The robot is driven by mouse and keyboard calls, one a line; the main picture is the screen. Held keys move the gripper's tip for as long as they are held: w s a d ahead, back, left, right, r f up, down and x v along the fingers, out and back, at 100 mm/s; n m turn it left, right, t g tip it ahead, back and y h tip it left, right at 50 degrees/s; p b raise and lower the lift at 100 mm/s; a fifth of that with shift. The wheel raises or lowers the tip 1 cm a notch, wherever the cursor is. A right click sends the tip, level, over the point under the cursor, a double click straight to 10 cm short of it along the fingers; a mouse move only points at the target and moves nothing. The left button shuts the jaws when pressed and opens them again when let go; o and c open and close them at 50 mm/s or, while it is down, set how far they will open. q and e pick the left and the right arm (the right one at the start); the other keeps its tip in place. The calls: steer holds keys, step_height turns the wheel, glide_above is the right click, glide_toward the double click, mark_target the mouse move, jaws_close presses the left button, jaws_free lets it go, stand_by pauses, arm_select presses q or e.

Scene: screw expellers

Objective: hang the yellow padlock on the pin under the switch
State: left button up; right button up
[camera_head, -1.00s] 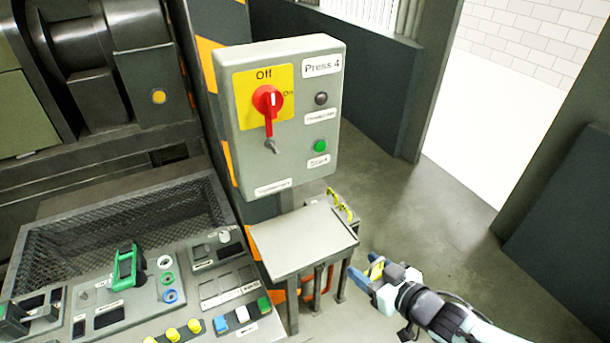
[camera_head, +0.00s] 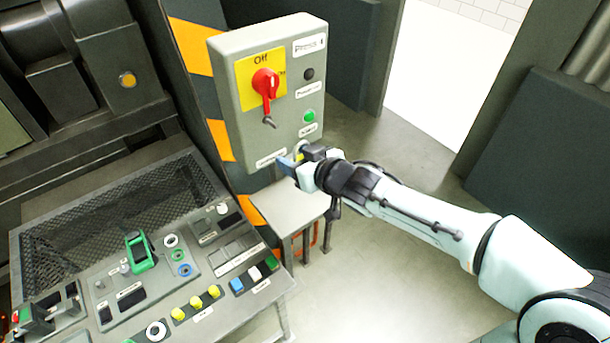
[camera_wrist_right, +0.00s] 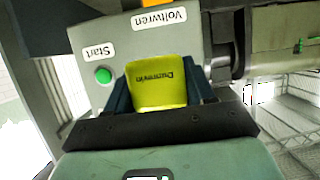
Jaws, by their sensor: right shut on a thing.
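The grey switch box (camera_head: 285,125) carries a red rotary switch (camera_head: 265,84) on a yellow plate marked Off. A small metal pin (camera_head: 269,122) sticks out below the switch. My right gripper (camera_head: 291,160) is in front of the box's lower right part, below and right of the pin. It is shut on the yellow padlock (camera_wrist_right: 157,85), whose body shows between the fingers in the right wrist view. In the head view little of the padlock shows, and I cannot make out its shackle. My left gripper is not in view.
A small grey table (camera_head: 285,212) stands below the box. A control panel (camera_head: 215,270) with buttons and a green-handled part (camera_head: 140,252) lies at the lower left. A green button (camera_wrist_right: 104,75) is close to the gripper in the wrist view. Open floor lies to the right.

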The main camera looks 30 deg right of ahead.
mark_target(268, 135)
steer(key=shift+w+a+r, duration=0.3)
steer(key=shift+w+r, duration=0.05)
steer(key=shift+r, duration=0.1)
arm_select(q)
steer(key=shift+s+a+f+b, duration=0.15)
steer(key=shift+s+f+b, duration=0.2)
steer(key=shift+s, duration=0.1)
arm_select(e)
steer(key=shift+w, duration=1.8)
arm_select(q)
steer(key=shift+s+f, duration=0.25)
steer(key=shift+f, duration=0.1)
arm_select(e)
steer(key=shift+w+a, duration=0.2)
steer(key=shift+w, duration=1.3)
